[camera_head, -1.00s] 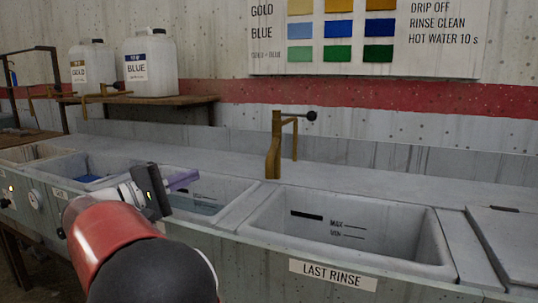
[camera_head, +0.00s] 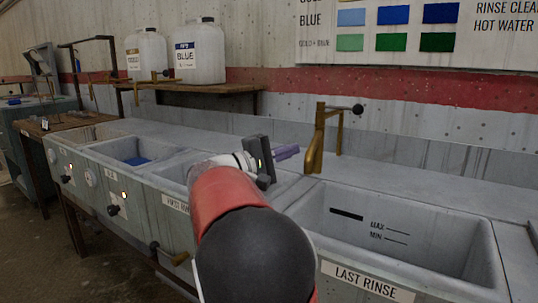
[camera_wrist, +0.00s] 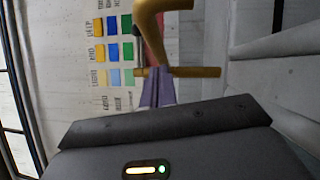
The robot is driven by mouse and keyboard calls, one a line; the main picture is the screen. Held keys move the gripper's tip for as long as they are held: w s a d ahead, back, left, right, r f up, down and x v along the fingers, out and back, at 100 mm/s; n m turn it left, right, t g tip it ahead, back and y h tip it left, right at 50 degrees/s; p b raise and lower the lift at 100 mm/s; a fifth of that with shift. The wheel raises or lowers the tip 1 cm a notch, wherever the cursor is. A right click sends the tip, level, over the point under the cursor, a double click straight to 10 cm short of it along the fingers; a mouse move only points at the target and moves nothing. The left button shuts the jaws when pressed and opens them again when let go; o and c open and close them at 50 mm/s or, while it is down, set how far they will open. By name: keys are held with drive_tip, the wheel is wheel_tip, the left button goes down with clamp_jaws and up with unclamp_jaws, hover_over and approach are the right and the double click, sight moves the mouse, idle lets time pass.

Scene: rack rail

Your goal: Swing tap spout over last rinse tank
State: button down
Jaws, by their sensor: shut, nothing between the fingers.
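The brass tap (camera_head: 315,145) stands on the rear ledge, just left of the last rinse tank. A thinner brass pipe (camera_head: 340,132) hangs down on its right side, above the ledge behind the tank; a black knob sits on top. The last rinse tank (camera_head: 487,262) is an open grey basin at front right. My gripper (camera_head: 296,150) is shut and empty, with its purple fingers pointing at the tap from the left. In the wrist view the fingertips (camera_wrist: 158,72) meet the outline of a brass bar (camera_wrist: 195,72) below a brass bend (camera_wrist: 152,18); I cannot tell whether they touch.
The first rinse tank lies partly behind my arm. Two white jugs, one labelled blue (camera_head: 200,60), stand on a wooden shelf (camera_head: 240,90). A colour chart (camera_head: 400,25) hangs on the wall. The ledge right of the tap is clear.

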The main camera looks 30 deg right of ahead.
sight(314, 150)
drive_tip(key=shift+s+d+r, duration=0.1)
drive_tip(key=shift+s+d, duration=0.45)
drive_tip(key=shift+s, duration=0.05)
drive_tip(key=s+d+n+t+b, duration=0.3)
drive_tip(key=s+d+t+b, duration=0.1)
drive_tip(key=b, duration=0.3)
drive_tip(key=shift+s+t, duration=0.6)
drive_tip(key=shift+s, duration=0.1)
